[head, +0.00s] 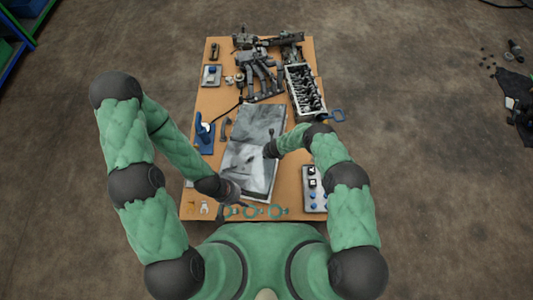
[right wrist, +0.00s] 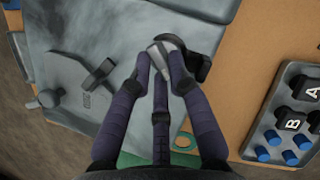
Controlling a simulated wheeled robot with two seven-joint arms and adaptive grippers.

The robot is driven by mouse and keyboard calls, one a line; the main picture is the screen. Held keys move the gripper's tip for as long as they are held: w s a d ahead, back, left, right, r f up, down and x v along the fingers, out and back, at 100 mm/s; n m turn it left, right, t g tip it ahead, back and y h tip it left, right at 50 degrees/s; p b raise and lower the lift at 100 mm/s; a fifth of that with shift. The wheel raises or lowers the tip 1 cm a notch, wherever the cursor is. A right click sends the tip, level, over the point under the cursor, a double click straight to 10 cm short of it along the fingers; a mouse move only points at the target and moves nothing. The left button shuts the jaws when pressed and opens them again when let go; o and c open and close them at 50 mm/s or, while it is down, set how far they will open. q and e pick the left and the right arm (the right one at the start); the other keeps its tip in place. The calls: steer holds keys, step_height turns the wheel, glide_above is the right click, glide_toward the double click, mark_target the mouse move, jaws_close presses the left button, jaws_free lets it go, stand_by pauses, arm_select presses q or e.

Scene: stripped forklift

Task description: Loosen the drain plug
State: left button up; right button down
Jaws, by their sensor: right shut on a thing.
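My right gripper (right wrist: 160,72) is shut on a light grey metal piece with a black rounded part (right wrist: 197,64), low over the grey sheet (right wrist: 120,25). The fingers hide part of the held piece, so I cannot tell whether it is the drain plug. A grey angular part (right wrist: 82,88) with a dark lever and a rounded end lies left of the fingers in the right wrist view. In the head view, my right gripper (head: 270,150) is small over the grey sheet (head: 265,120). My left gripper (head: 236,194) is at the sheet's near left corner; its jaws are too small to read.
Teal rings (head: 253,212) lie along the table's near edge. A tray with blue and black pieces (right wrist: 272,132) stands to the right. An engine block (head: 304,90) and dark machine parts (head: 258,72) fill the far end. A blue stand (head: 204,135) is at the left edge.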

steer(key=shift+d+n+y, duration=0.1)
steer(key=shift+n+y, duration=0.2)
steer(key=shift+n, duration=0.7)
stand_by(0.3)
steer(key=c, duration=1.1)
jaws_free()
steer(key=shift+f+g, duration=0.1)
steer(key=shift+g, duration=0.2)
steer(key=shift+c, duration=0.2)
steer(key=shift+w, duration=0.1)
steer(key=shift+v, duration=1.25)
steer(key=v, duration=0.9)
steer(key=shift+r, duration=0.3)
steer(key=shift+o, duration=0.4)
